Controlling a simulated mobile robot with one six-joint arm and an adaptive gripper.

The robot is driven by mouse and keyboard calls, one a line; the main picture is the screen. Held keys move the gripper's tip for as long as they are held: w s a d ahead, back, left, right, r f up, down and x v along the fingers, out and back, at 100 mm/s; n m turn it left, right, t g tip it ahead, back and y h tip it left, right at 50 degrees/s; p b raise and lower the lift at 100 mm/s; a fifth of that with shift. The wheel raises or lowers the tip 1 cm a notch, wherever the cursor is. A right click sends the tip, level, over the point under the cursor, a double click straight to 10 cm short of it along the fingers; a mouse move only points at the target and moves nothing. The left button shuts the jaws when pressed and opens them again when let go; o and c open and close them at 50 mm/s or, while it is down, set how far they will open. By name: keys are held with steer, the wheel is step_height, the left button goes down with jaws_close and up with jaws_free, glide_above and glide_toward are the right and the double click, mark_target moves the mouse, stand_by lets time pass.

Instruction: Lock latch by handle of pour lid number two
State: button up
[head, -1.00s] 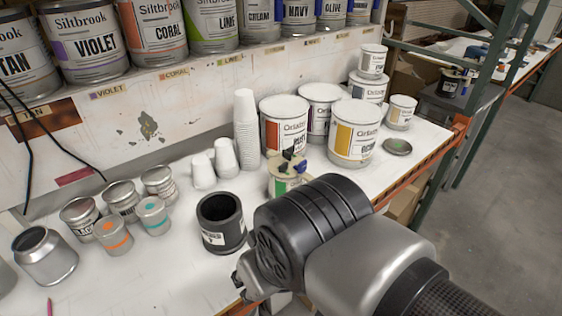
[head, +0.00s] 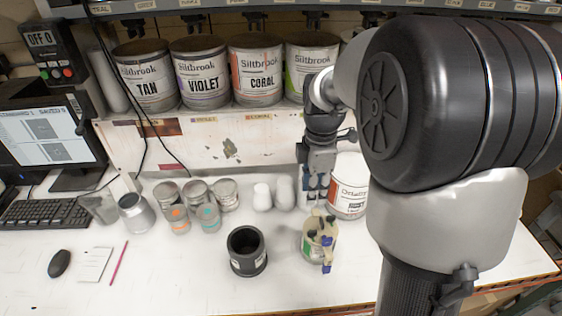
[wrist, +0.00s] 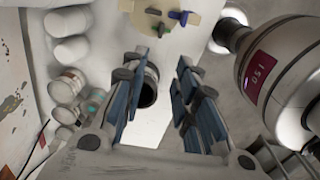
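A can with a cream pour lid (head: 319,226) stands on the white table, right of the black container. The lid carries black parts and blue handles; a blue one (head: 327,267) hangs at its front edge. In the wrist view the pour lid (wrist: 153,20) is at the top edge, partly cut off, with a blue and a dark green handle on it. No number on the lid can be read. My gripper (head: 314,193) points down behind the can, apart from it. In the wrist view my gripper (wrist: 158,85) has its fingers spread, with nothing held between them.
The black open container (head: 247,250) stands left of the can. White cups (head: 273,196) and a large white can (head: 349,186) are close to my gripper. Small tins (head: 195,194) stand to the left. A shelf of paint cans (head: 256,70) is above. The front of the table is mostly clear.

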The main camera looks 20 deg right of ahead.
mark_target(308, 232)
step_height(308, 232, down, 18)
steer(key=b, duration=0.2)
steer(key=shift+w+a+r+b, duration=0.1)
steer(key=shift+a+r+b, duration=0.1)
steer(key=shift+b, duration=0.15)
jaws_close()
stand_by(0.4)
